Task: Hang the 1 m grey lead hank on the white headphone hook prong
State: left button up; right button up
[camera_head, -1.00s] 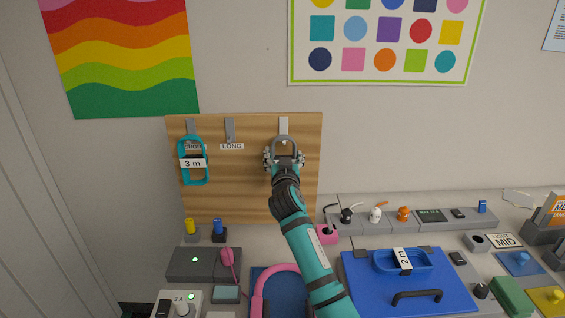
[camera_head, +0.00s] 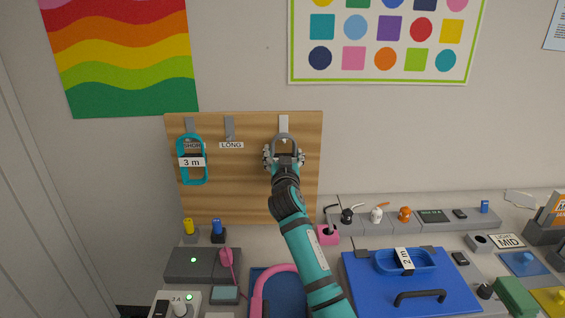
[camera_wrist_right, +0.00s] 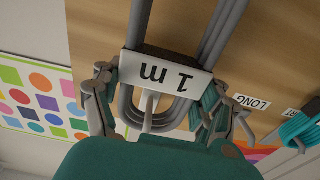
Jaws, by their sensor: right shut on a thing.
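The grey lead hank (camera_head: 284,137) is at the right side of the wooden board, just below the white hook (camera_head: 283,123). My right gripper (camera_head: 284,160) is shut on it and hides most of it in the head view. In the right wrist view the hank's white "1 m" label (camera_wrist_right: 165,75) shows upside down between the fingers of my right gripper (camera_wrist_right: 158,108). A pale prong (camera_wrist_right: 148,108) shows within the hank's end loop there. I cannot tell whether the loop rests on the prong. My left gripper is not in view.
A teal 3 m hank (camera_head: 204,160) hangs on the board's left hook. The grey middle hook (camera_head: 229,128), labelled LONG, is empty.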

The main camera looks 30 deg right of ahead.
jog(key=shift+f, duration=0.1)
dwell(0.3)
jog(key=o, duration=1.3)
jog(key=shift+s, duration=0.1)
jog(key=v, duration=1.2)
jog(key=shift+a, duration=0.1)
